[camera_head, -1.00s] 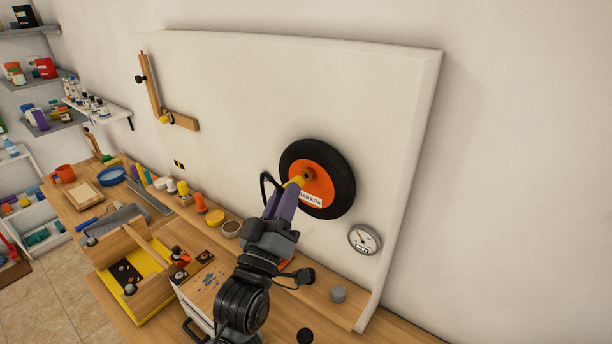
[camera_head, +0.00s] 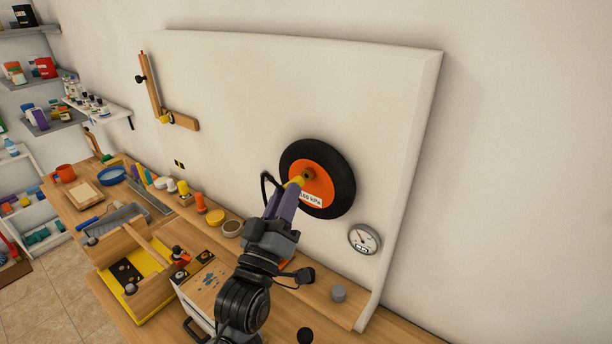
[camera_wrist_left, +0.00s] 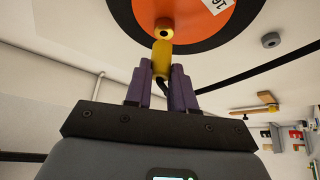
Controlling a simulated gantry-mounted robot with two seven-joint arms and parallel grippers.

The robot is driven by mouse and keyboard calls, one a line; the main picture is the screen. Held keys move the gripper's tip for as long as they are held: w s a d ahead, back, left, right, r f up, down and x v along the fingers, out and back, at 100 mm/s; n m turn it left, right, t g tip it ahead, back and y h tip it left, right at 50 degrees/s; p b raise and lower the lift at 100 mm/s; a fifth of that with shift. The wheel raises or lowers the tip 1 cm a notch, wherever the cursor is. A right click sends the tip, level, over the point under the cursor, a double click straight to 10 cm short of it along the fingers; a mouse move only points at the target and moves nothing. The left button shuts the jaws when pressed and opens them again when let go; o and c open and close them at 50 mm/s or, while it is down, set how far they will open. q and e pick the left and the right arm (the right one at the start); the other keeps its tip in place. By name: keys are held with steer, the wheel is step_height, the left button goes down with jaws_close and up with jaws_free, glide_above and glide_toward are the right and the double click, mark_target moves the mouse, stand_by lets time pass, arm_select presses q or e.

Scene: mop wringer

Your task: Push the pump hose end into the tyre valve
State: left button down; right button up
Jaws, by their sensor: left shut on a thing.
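The tyre (camera_head: 344,186) is a black ring with an orange hub, mounted on the white upright board. A small brass-coloured valve (camera_head: 308,175) stands out of the hub; its dark opening also shows in the left wrist view (camera_wrist_left: 163,33). My left gripper (camera_head: 293,193) is shut on the yellow hose end (camera_wrist_left: 161,62), which sits between the purple fingers. The hose end points at the valve; in the left wrist view its tip is just below the valve's opening. I cannot tell whether they touch. A black hose loops beside the fingers. My right gripper is not in view.
A round gauge (camera_head: 364,239) hangs on the board (camera_head: 240,90) right of the tyre. The wooden bench (camera_head: 350,312) below holds a yellow tray, a drawer box, a grey knob (camera_head: 338,293) and several small pots. The board above the tyre is bare.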

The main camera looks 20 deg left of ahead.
arm_select(q)
steer(key=shift+w+d, duration=0.15)
steer(key=shift+w, duration=0.45)
steer(key=shift+w, duration=0.35)
stand_by(0.6)
steer(key=c, duration=0.9)
jaws_free()
steer(key=shift+d, duration=0.1)
steer(key=shift+o, duration=0.2)
